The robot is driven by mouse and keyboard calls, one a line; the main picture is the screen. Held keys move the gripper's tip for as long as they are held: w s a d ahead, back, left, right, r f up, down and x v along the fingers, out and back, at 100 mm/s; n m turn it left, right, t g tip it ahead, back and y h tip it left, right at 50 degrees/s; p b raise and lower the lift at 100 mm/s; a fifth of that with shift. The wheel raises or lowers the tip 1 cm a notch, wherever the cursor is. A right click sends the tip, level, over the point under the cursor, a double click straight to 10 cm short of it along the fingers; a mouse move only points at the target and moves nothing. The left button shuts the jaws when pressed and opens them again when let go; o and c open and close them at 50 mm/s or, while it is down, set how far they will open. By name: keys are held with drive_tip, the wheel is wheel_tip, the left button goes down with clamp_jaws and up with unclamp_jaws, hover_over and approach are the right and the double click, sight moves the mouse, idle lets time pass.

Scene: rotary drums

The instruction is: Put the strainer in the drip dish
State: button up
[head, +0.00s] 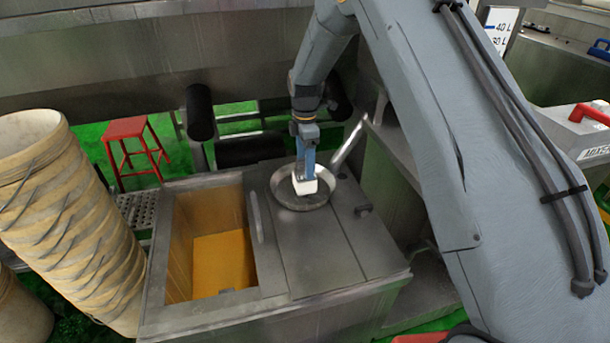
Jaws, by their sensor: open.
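The drip dish (303,207) is a round, shallow grey metal pan on the steel lid of the tank. My gripper (305,172) points straight down over the dish, with its blue fingers low inside the rim outline. The jaws are open. A small white piece (305,187), which looks like the strainer, shows right at the fingertips, within the dish. The fingers hide part of it, and I cannot tell whether it touches them or how it rests on the dish floor.
The steel tank has an open bay (222,262) with orange liquid left of the dish. A tall stack of buckets (60,205) stands at the left, and a red stool (132,145) behind. The steel lid (320,262) in front of the dish is clear.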

wheel_tip(320, 180, up, 4)
drive_tip(key=shift+r+b, duration=0.25)
drive_tip(key=shift+b, duration=0.25)
drive_tip(key=shift+r, duration=0.1)
drive_tip(key=s+d+r+m, duration=0.1)
drive_tip(key=s+d+m, duration=0.3)
drive_tip(key=s, duration=0.7)
drive_tip(key=s+d+r+m, duration=0.2)
drive_tip(key=s+d+m, duration=0.3)
drive_tip(key=s+m, duration=0.4)
drive_tip(key=s+d+r+m, duration=0.2)
drive_tip(key=s+d+m, duration=0.3)
drive_tip(key=s, duration=0.9)
drive_tip(key=shift+m+t, duration=0.4)
drive_tip(key=shift+m, duration=0.7)
drive_tip(key=shift+d+r, duration=0.1)
